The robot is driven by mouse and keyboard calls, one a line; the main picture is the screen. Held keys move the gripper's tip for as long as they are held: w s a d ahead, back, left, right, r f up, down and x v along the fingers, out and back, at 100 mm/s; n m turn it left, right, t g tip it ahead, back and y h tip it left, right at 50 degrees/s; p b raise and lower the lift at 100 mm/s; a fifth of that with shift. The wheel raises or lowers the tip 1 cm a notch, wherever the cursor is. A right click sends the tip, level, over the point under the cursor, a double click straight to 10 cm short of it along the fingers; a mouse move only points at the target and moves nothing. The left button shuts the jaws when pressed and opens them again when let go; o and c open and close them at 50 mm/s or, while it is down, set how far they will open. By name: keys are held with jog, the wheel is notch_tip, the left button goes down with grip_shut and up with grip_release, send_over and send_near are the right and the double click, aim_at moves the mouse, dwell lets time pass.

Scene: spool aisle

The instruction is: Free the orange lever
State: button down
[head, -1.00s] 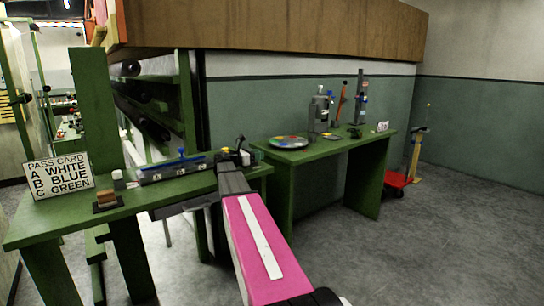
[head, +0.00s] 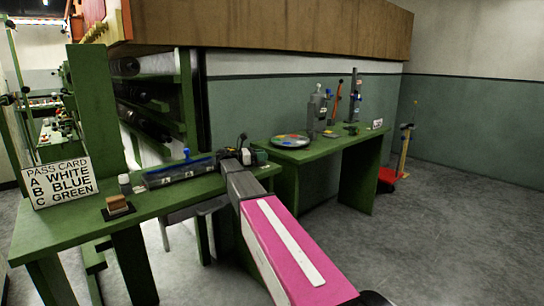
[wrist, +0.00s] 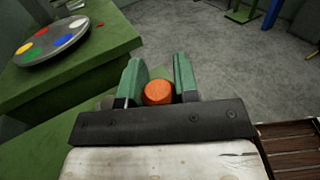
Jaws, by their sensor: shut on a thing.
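In the wrist view my gripper (wrist: 158,75) has its two green fingers closed on a round orange piece (wrist: 158,93). Only its rounded face shows, so I cannot tell if it is part of a lever. In the head view my gripper (head: 256,157) is at the right end of the near green bench (head: 160,205), and the orange piece cannot be made out there. A thin orange-red lever (head: 337,100) stands upright on the far green bench (head: 325,150), well apart from my gripper.
A disc with coloured spots (head: 291,141) lies on the far bench beside grey upright devices (head: 354,97). A pass card sign (head: 58,183), a small brown block (head: 117,204) and a blue-topped tray (head: 178,172) are on the near bench.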

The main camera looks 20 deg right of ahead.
dwell(0.5)
jog(key=c, duration=0.8)
grip_release()
jog(key=shift+c, duration=0.2)
jog(key=s+a+r, duration=0.4)
jog(key=a+r, duration=0.6)
jog(key=r, duration=0.1)
jog(key=shift+s+a, duration=0.3)
jog(key=shift+s, duration=0.1)
